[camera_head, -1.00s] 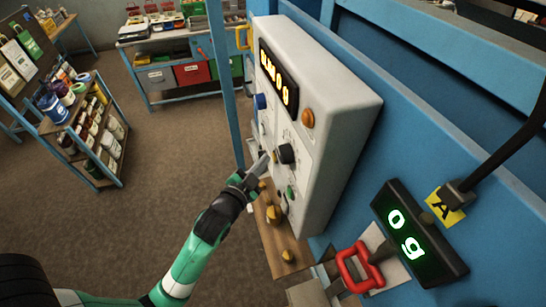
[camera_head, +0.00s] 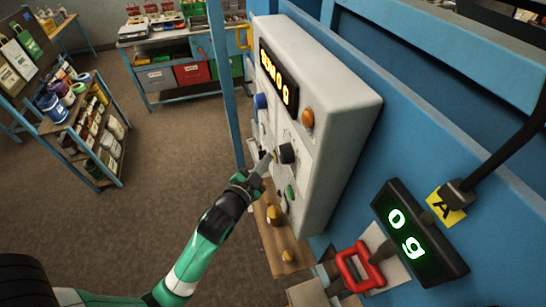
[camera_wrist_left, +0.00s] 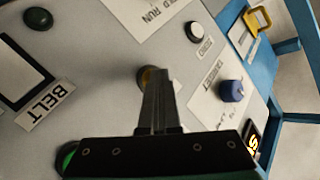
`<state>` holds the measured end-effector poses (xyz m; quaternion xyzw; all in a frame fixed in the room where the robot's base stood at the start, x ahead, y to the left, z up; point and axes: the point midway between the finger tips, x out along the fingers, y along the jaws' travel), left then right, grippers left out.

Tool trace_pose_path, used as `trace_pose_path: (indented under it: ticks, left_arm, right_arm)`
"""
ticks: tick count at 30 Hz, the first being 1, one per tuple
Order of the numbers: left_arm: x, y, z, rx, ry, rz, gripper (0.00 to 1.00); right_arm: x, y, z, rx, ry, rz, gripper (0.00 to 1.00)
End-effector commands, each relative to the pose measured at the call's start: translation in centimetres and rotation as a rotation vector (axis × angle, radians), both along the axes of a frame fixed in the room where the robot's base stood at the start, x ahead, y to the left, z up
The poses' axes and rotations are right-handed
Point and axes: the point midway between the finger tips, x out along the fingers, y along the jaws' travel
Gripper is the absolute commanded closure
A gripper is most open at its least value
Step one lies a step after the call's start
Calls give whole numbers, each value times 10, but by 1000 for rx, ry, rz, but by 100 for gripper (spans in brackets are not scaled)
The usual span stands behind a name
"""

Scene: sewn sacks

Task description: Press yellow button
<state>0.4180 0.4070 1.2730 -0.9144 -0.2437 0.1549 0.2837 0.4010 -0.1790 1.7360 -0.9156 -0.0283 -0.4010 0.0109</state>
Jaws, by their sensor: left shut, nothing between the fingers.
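The yellow button (camera_wrist_left: 146,78) is a small round amber knob on the grey panel of the control box (camera_head: 345,105). In the left wrist view it is partly hidden behind my fingertips. My left gripper (camera_head: 267,158) is shut and empty, its fingers pointing at the panel. In the left wrist view the fingertips (camera_wrist_left: 158,72) overlap the button's right part; I cannot tell whether they touch it. My right gripper is not in view.
Around the button are a blue knob (camera_wrist_left: 231,91), a black knob (camera_head: 287,153), a green button (camera_wrist_left: 69,157) and a white button (camera_wrist_left: 195,31). A scale display (camera_head: 420,235) reads 0 g beside a red handle (camera_head: 360,267).

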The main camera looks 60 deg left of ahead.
Motion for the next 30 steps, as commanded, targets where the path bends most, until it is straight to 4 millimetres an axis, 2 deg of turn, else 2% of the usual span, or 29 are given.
trace_pose_path:
  ticks: [8, 16, 26, 30]
  left_arm:
    - [-1, 0, 1, -1, -1, -1, 100]
    - [-15, 3, 2, -1, -1, 0, 100]
    - [-17, 4, 1, 0, -1, 0, 100]
    - [-24, 6, 2, -2, 1, 1, 100]
  right_arm:
    - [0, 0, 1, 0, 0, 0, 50]
    - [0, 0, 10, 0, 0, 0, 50]
    - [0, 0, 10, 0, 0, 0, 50]
    - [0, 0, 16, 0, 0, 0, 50]
